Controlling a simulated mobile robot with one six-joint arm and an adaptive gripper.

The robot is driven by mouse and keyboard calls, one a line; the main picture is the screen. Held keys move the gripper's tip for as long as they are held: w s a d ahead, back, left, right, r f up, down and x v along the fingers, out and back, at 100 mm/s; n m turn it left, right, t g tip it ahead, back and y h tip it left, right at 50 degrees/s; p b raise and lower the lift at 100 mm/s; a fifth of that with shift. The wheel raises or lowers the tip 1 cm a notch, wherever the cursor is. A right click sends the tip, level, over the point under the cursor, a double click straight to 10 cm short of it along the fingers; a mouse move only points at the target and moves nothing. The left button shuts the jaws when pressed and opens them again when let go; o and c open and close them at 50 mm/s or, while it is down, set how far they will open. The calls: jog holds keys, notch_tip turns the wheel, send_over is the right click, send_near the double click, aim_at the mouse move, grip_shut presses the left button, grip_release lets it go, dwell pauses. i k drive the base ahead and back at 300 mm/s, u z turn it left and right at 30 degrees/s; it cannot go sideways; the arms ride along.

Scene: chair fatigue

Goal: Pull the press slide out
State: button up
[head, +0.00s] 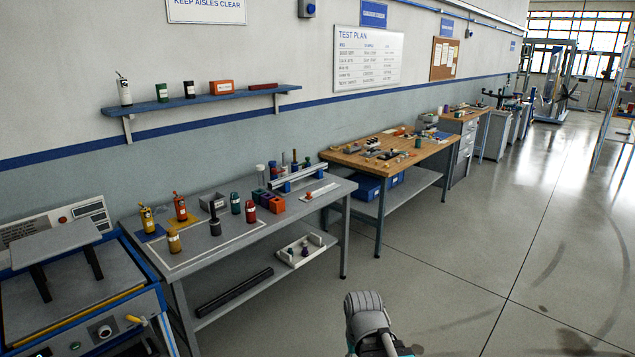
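A press-like machine with a blue frame (155,290) stands at the lower left in the head view, cut off by the picture edges. A grey slide or bed plate (115,275) lies in it, with a yellow strip along its front. A grey plate on dark legs (55,243) stands over the bed. The front panel has a round knob (104,331) and a yellow-tipped handle (135,319). I cannot tell how far the slide is out. A grey rounded part of my arm shows at the bottom centre, away from the machine; my gripper's fingers do not show.
A grey bench (235,247) with bottles, small boxes and a rail stands right of the machine. Its lower shelf holds a dark bar (235,292) and a white tray (306,250). A wooden-topped bench (345,158) stands beyond. The floor (470,250) at the right is clear.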

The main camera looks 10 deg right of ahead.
aim_at(434, 130)
jog(key=z, duration=0.25)
jog(key=i, duration=0.95)
jog(key=z, duration=0.7)
jog(key=i, duration=0.85)
jog(key=z, duration=0.45)
jog(key=i, duration=0.75)
jog(key=z, duration=0.25)
jog(key=i, duration=2.25)
jog(key=u, duration=0.3)
jog(key=i, duration=1.55)
jog(key=u, duration=0.4)
